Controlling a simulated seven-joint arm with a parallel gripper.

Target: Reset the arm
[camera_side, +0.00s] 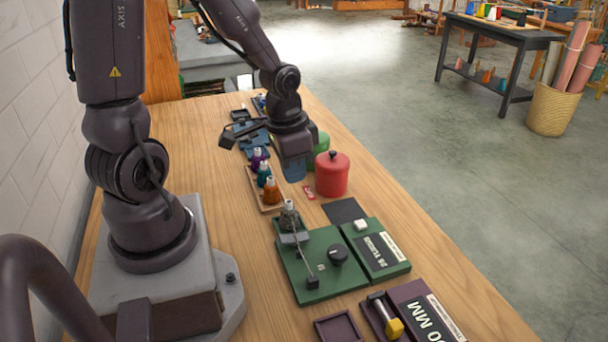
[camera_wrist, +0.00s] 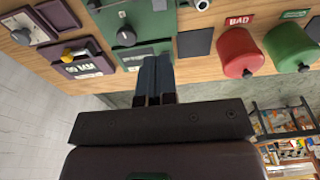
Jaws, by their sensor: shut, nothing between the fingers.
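My gripper (camera_side: 293,168) points down over the wooden table, beside the red lidded jar. In the wrist view, my gripper (camera_wrist: 155,62) shows its two dark blue fingers together, with nothing between them. The red jar (camera_side: 332,178) stands on the table and also shows in the wrist view (camera_wrist: 240,52) under a red label. A green jar (camera_side: 321,143) stands behind it, partly hidden by my gripper in the side view; it also shows in the wrist view (camera_wrist: 290,46).
A wooden tray (camera_side: 256,190) holds small bottles of coloured liquid. Green boxes with a knob (camera_side: 338,254) and a display (camera_side: 378,250) stand nearer, with purple devices (camera_side: 420,312) at the front edge. A dark flat pad (camera_side: 345,210) lies near the red jar. Bare wood (camera_side: 210,140) shows left of the tray.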

